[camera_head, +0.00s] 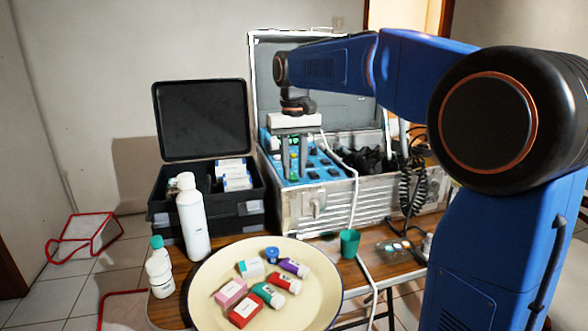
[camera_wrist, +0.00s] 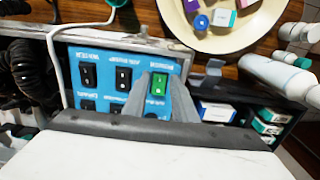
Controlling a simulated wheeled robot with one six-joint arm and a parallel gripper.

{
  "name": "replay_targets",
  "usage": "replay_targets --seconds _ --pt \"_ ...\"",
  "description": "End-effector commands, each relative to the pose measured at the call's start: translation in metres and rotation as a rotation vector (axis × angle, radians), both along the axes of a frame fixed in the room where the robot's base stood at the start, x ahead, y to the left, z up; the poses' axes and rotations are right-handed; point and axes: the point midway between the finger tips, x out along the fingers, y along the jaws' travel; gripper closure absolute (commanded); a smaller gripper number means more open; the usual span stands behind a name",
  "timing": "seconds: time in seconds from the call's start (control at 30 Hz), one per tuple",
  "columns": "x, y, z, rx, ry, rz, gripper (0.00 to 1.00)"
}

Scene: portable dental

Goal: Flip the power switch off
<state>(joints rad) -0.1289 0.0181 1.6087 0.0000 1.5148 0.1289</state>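The blue control panel (camera_wrist: 105,62) of the open metal case carries several black rocker switches and one green rocker switch (camera_wrist: 159,84). The panel also shows in the head view (camera_head: 322,163). My gripper (camera_wrist: 160,80) is over the panel with its grey fingers apart, one on each side of the green switch as seen in the wrist view. Nothing is held between them. In the head view my gripper (camera_head: 294,174) points down at the left part of the panel. Whether the fingertips touch the panel cannot be told. The panel labels are too blurred to read surely.
The metal case (camera_head: 330,205) stands on the table, its lid up behind my gripper. A black case (camera_head: 200,120) is open to the left. A white bottle (camera_head: 193,220), a cream basin (camera_head: 215,305) and a green cup (camera_head: 349,243) stand in front. A white cable crosses the case front.

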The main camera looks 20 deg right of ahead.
Motion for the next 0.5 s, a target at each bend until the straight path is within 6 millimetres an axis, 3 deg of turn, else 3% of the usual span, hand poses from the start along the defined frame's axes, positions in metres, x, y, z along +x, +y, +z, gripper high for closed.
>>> replay_targets --seconds 0.33,0.43,0.5 --pt "0.0 0.0 -0.0036 0.0 0.0 0.0 0.75" --pt "0.0001 0.0 -0.0035 0.0 0.0 0.0 0.99" --pt "0.0001 0.0 -0.0035 0.0 0.0 0.0 1.0"
